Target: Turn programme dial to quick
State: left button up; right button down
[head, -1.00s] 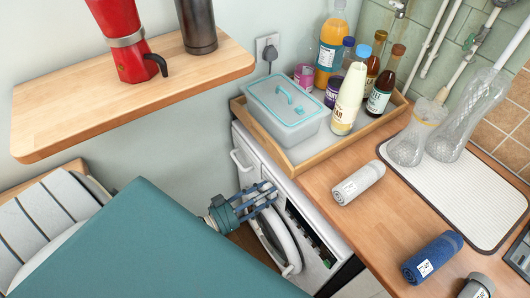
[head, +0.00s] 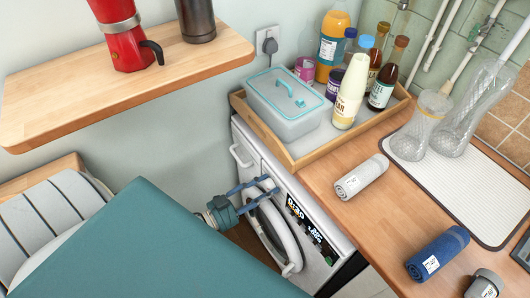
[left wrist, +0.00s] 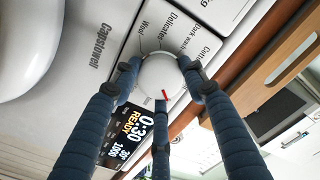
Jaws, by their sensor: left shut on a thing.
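The white programme dial (left wrist: 160,76) is on the washing machine's front panel, with a red pointer mark at its lower edge in the left wrist view. Labels around it include Wool, Delicates and Dark wash; the label near the pointer is partly hidden and unreadable. My left gripper (left wrist: 158,82) has its three blue fingers closed around the dial. In the head view the left gripper (head: 262,188) is at the front of the washing machine (head: 242,146), and it hides the dial. The lit display (left wrist: 124,132) reads 0:30 and READY. My right gripper is not in view.
The round door (head: 287,245) is close below the gripper. The wooden worktop (head: 330,205) above carries a tray (head: 285,152) with a lidded box and bottles. A wooden shelf (head: 60,95) juts from the wall at upper left.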

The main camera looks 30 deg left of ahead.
pick_arm(q)
jog(key=shift+s+f, duration=0.1)
jog(key=shift+f, duration=0.05)
jog(key=o, duration=1.1)
jog(key=shift+o, duration=0.2)
